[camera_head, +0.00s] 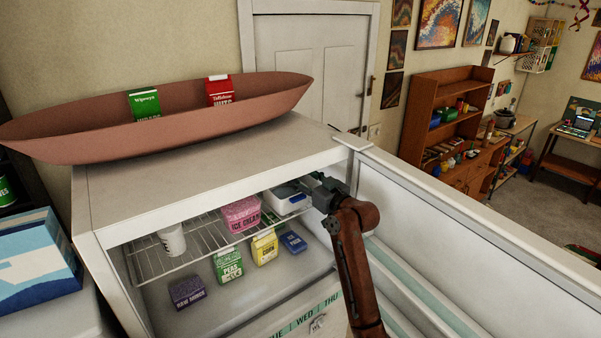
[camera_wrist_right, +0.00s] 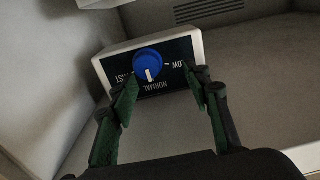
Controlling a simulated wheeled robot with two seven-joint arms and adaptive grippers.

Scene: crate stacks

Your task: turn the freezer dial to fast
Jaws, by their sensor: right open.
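The freezer dial (camera_wrist_right: 148,65) is a round blue knob with a white pointer mark, on a dark label plate in a pale housing (camera_wrist_right: 197,42). In the right wrist view the labels appear upside down. The mark points down toward NORMAL, with LOW at the right and a label ending in ST at the left, partly covered by a finger. My right gripper (camera_wrist_right: 165,92) is open, its fingers spread in front of the dial, apart from the knob. In the head view this gripper (camera_head: 327,192) is inside the open freezer (camera_head: 120,205); I cannot make out the dial there. My left gripper is not in view.
Several food packs stand below. The freezer door (camera_head: 470,235) is open at the right. A long brown tray (camera_head: 60,140) lies on top.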

